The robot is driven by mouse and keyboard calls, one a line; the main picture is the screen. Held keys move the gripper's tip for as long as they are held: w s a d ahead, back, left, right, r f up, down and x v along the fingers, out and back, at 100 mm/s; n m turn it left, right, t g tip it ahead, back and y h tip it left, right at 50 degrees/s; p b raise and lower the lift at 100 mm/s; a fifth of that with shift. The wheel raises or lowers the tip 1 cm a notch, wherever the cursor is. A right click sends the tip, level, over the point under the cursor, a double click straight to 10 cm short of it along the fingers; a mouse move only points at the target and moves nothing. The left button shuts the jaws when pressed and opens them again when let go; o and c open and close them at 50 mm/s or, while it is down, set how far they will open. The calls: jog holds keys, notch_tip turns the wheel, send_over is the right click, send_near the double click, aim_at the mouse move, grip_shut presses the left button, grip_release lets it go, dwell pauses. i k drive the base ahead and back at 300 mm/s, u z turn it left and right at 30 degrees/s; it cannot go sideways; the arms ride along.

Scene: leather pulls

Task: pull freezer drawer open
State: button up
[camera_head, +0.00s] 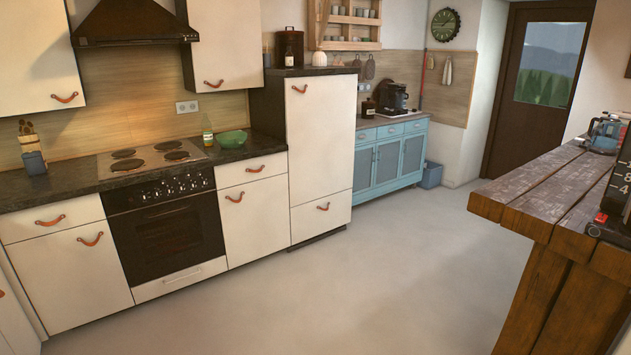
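The tall white fridge cabinet (318,135) stands right of the oven counter, with a dark worktop on it. Its lower front panel, the freezer drawer (321,218), sits near the floor under a thin horizontal seam and looks shut. A small orange-brown leather pull (323,206) is fixed near the top middle of the drawer. A similar pull (299,89) is at the upper left of the door above. My gripper is not in view.
Open grey floor (390,270) lies in front of the cabinets. A heavy wooden table (545,195) fills the right side. The black oven (168,235) and white cabinets stand left of the fridge. A blue sideboard (390,160) stands behind it, to the right.

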aim_at(309, 220)
jog(key=u, duration=0.15)
jog(key=i, duration=1.75)
jog(key=u, duration=0.4)
jog(key=i, duration=0.8)
jog(key=u, duration=0.4)
jog(key=i, duration=1.3)
jog(key=u, duration=0.2)
